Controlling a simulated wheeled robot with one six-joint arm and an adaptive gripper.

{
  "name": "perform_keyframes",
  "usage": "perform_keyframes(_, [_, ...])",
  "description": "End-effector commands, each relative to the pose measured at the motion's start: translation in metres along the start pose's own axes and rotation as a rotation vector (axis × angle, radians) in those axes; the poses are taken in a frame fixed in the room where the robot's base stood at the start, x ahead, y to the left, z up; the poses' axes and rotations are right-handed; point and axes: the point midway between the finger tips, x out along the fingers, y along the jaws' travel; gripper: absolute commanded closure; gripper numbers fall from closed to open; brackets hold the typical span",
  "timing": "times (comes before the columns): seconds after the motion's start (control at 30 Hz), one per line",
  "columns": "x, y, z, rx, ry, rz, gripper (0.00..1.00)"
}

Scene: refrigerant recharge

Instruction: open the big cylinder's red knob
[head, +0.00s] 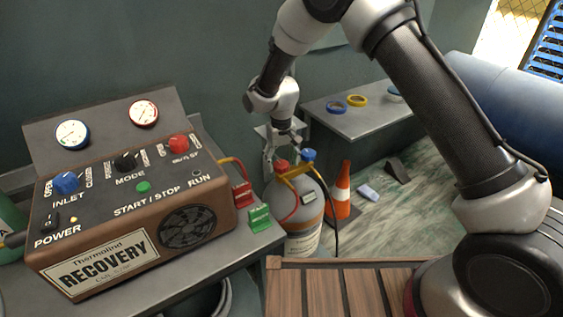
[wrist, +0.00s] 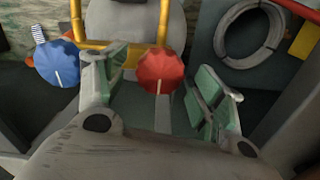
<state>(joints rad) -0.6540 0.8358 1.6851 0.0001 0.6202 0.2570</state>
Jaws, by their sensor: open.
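The big cylinder (head: 303,238) stands on the floor right of the recovery machine, grey with a yellow collar. Its red knob (head: 281,166) and blue knob (head: 308,155) sit on top. My gripper (head: 283,156) is at the cylinder's top, by the red knob. In the wrist view, the red knob (wrist: 160,70) lies between the two open green-padded fingers of my gripper (wrist: 160,92), a little beyond their middle, with a gap to each side. The blue knob (wrist: 57,63) is left of the left finger. I cannot tell how deep the fingers reach around the red knob.
The recovery machine (head: 130,215) stands on the bench at left. An orange cone (head: 340,190) stands right of the cylinder. A grey shelf (head: 365,119) with tape rolls is behind.

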Motion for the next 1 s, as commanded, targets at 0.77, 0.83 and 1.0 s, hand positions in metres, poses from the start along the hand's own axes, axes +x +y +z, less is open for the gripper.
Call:
perform_keyframes(0.77, [0.0076, 0.0001, 0.0002, -0.002, 0.0, 0.0, 0.77])
perform_keyframes(0.83, [0.0076, 0.0001, 0.0002, -0.009, 0.0, 0.0, 0.77])
perform_keyframes(1.0, [0.0075, 0.0001, 0.0001, -0.055, 0.0, 0.0, 0.77])
